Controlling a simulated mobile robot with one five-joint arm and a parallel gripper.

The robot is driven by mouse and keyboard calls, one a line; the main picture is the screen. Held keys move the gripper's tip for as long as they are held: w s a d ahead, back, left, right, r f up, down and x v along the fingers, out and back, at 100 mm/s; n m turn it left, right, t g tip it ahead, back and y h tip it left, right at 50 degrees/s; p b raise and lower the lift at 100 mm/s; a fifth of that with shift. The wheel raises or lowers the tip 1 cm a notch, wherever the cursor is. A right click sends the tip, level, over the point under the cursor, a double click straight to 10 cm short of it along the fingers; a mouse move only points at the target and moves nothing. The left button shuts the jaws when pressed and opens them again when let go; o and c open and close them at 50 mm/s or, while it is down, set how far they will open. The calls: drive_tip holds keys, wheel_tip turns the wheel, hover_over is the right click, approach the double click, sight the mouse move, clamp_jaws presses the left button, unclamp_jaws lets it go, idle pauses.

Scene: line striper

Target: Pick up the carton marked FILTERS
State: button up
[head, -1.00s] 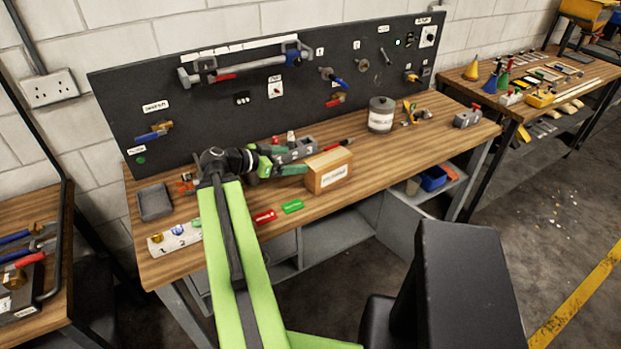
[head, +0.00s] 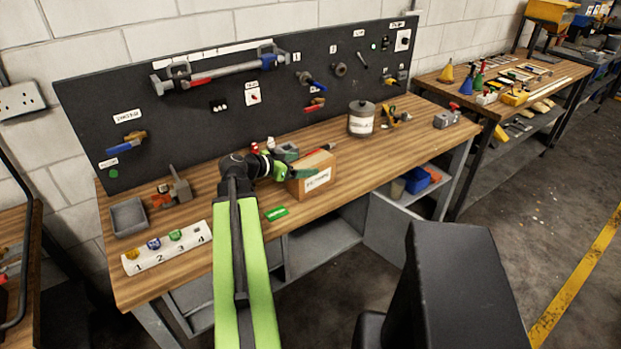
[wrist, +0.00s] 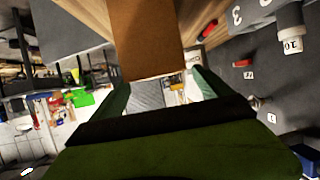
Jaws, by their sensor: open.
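The carton (head: 318,180) is a brown box with a white label on its front, standing on the wooden bench. The label's print is too small to read surely. My gripper (head: 297,168) is open at the carton's left end, with a green finger overlapping its near left corner in the head view. In the wrist view the carton (wrist: 148,40) fills the top middle, its near end lying around the fingertips, between the two dark green fingers (wrist: 158,84). I cannot tell whether either finger touches it.
A labelled grey canister (head: 361,118) stands behind and right of the carton. A green tag (head: 276,213) lies in front. A numbered white strip (head: 190,238) and grey tray (head: 128,218) are at the left. A dark pegboard (head: 215,120) backs the bench (head: 400,142).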

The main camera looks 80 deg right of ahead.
sight(314, 160)
drive_tip(key=b+x, duration=0.2)
drive_tip(key=x, duration=0.3)
drive_tip(key=shift+s+d+f, duration=0.1)
drive_tip(key=shift+f, duration=0.05)
clamp_jaws()
idle(0.4)
drive_tip(key=shift+r+p, duration=0.6)
drive_tip(key=shift+r, duration=0.1)
wheel_tip(314, 160, up, 4)
drive_tip(key=p, duration=0.4)
drive_tip(key=s+d+r+p, duration=0.2)
drive_tip(key=s+r+p, duration=0.3)
drive_tip(key=s, duration=0.6)
drive_tip(key=shift+s+r+p, duration=0.2)
drive_tip(key=shift+r+p, duration=0.2)
